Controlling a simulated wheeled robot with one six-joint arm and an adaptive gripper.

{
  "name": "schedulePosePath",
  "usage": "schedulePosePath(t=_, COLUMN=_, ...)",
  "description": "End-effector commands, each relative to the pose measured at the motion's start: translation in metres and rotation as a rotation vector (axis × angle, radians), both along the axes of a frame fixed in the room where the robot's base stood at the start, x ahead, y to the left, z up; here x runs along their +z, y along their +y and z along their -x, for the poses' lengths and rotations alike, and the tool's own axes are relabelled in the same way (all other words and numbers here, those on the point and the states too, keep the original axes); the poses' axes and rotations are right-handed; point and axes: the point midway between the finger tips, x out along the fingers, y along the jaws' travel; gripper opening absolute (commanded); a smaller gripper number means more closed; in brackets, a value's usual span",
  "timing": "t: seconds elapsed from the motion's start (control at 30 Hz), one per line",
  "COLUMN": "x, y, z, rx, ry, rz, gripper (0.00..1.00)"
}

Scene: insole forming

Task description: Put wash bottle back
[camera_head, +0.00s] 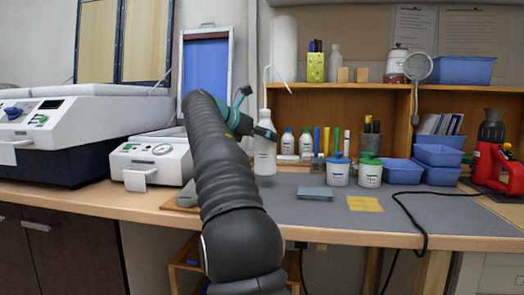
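The white wash bottle (265,159), with a thin bent spout on top, is upright at the back of the bench, left of the small bottles. My gripper (266,132) reaches it from the left. A dark finger crosses the bottle's upper body, and the gripper looks shut on it. The other finger is mostly hidden. I cannot tell whether the bottle's base touches the bench or is a little above it.
Two lidded jars (338,173), a grey block (315,194) and a yellow pad (365,204) lie to the right. Blue bins (403,172) and a red tool (488,165) stand farther right. A white machine (158,160) is at left. A black cable (425,225) crosses the front edge.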

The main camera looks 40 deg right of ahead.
Motion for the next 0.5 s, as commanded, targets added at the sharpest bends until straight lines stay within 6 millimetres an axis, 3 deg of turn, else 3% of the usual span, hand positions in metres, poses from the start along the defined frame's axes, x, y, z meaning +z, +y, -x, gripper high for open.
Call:
schedulePosePath(t=0.27, x=-0.012, y=0.002, z=-0.001, rx=0.002, ry=0.0, rz=0.002, gripper=0.07)
schedulePosePath(t=0.5, x=-0.038, y=0.002, z=-0.001, rx=0.003, ry=0.0, rz=0.002, gripper=0.07)
